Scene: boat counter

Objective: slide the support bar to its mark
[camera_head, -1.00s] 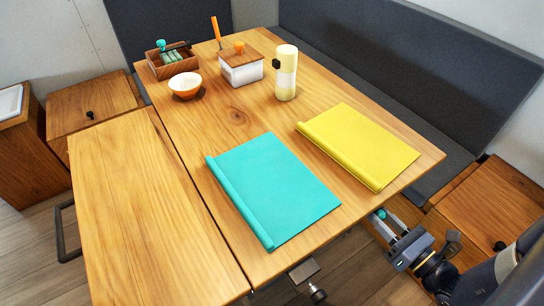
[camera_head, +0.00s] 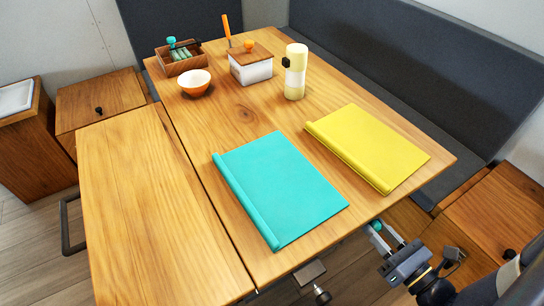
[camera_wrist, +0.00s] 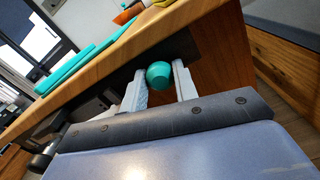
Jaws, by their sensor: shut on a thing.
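My gripper (camera_head: 380,232) is below the right edge of the wooden table, shut on a teal knob (camera_head: 376,226). In the wrist view the knob (camera_wrist: 158,76) sits between the two pale fingers of my gripper (camera_wrist: 160,86), under the tabletop edge. The knob appears to belong to the support bar, whose length is hidden under the table. I cannot make out the mark in either view. A grey bracket (camera_head: 309,271) with a dark round knob (camera_head: 322,297) sticks out under the table's near edge.
The table (camera_head: 225,120) carries a teal folder (camera_head: 280,190), a yellow folder (camera_head: 368,148), a bowl (camera_head: 195,83), a lidded box (camera_head: 251,66), a bottle (camera_head: 295,72) and a wooden caddy (camera_head: 182,65). A padded bench (camera_head: 400,80) runs behind. A wooden cabinet (camera_head: 490,215) is at the right.

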